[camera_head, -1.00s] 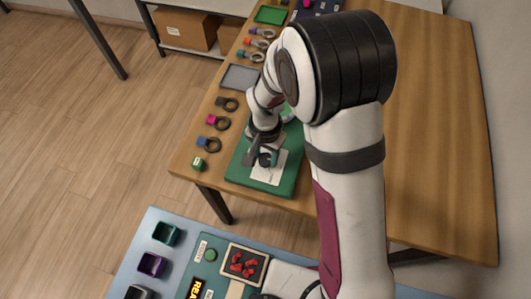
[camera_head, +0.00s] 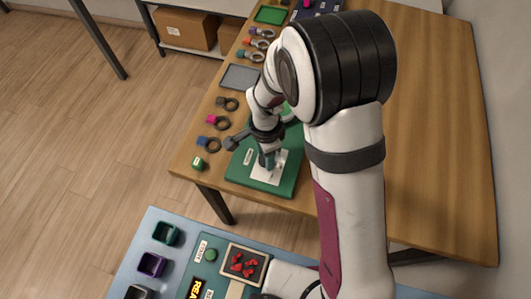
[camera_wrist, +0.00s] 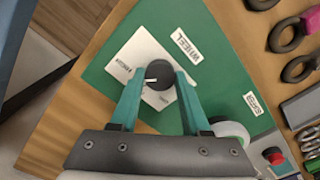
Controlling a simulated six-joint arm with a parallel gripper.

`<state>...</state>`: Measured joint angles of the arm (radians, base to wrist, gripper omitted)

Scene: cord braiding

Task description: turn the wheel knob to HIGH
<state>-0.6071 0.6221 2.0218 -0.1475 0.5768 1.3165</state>
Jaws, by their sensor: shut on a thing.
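The wheel knob (camera_wrist: 160,74) is a dark round knob with a white pointer mark, on a white dial plate (camera_wrist: 140,52) on the green board (camera_wrist: 205,80). A WHEEL label (camera_wrist: 185,45) is beside the plate. The pointer points left in the wrist view, towards a printed word on the plate that is too small to read surely. My gripper (camera_wrist: 158,84) has its teal fingers on both sides of the knob and is shut on it. In the head view my gripper (camera_head: 268,160) is over the white plate (camera_head: 270,171) and hides the knob.
Several dark rings with coloured tags (camera_head: 217,122) and a small green block (camera_head: 199,163) lie left of the board on the wooden table (camera_head: 440,150). A white round part (camera_wrist: 230,130) and a red button (camera_wrist: 273,156) are near the right finger. The table's right side is clear.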

